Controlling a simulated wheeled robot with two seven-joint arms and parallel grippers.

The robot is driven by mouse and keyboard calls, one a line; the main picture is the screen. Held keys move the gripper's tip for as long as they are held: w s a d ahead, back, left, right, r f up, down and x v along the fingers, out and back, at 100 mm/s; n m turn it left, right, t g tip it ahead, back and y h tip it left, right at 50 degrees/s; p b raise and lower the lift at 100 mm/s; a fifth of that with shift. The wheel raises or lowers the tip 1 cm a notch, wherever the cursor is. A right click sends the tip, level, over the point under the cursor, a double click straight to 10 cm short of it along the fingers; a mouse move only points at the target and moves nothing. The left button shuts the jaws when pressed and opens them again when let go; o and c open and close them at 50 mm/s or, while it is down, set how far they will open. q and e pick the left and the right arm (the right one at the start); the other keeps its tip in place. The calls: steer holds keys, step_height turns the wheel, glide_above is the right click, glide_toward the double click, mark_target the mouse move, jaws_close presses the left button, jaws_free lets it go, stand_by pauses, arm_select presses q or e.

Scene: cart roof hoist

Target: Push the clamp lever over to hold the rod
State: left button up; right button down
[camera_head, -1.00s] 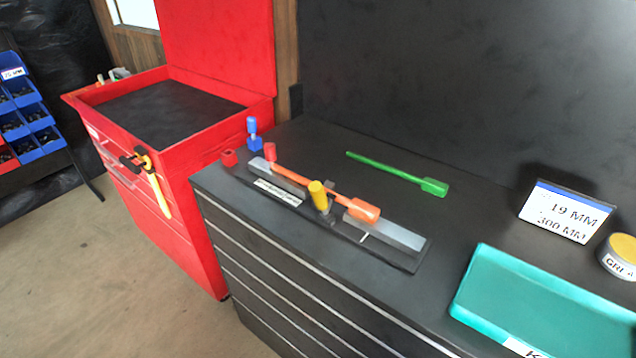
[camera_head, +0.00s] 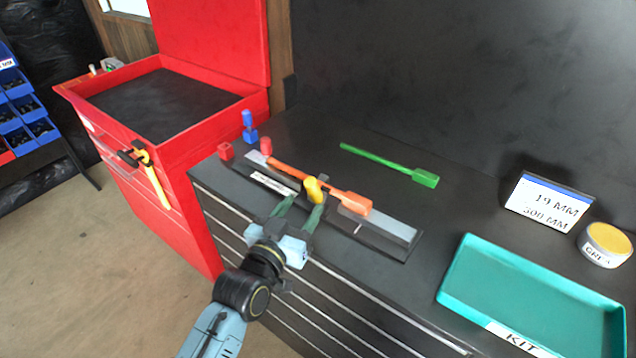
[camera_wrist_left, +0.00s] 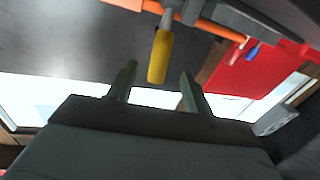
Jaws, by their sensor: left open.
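The orange rod (camera_head: 300,175) with a thick, flat right end lies along the grey fixture (camera_head: 395,228) on the dark bench top. The clamp lever's yellow handle (camera_head: 313,189) sticks up at the near side of the rod, around the fixture's middle. My left gripper (camera_head: 306,203) is open, with its fingertips just on the near side of the handle. The lever's base is partly hidden. My right gripper is not in view.
A green rod (camera_head: 388,164) lies behind. A teal tray (camera_head: 470,262), a sign (camera_head: 549,207) and a yellow-lidded tin (camera_head: 606,244) are at right. A red cabinet (camera_head: 215,125) adjoins at left.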

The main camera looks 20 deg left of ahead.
mark_target(318, 185)
arm_select(q)
steer(key=w, duration=0.2)
steer(key=w+d, duration=0.1)
steer(key=w, duration=0.5)
steer(key=shift+w+d, duration=0.15)
steer(key=shift+d, duration=0.05)
jaws_close()
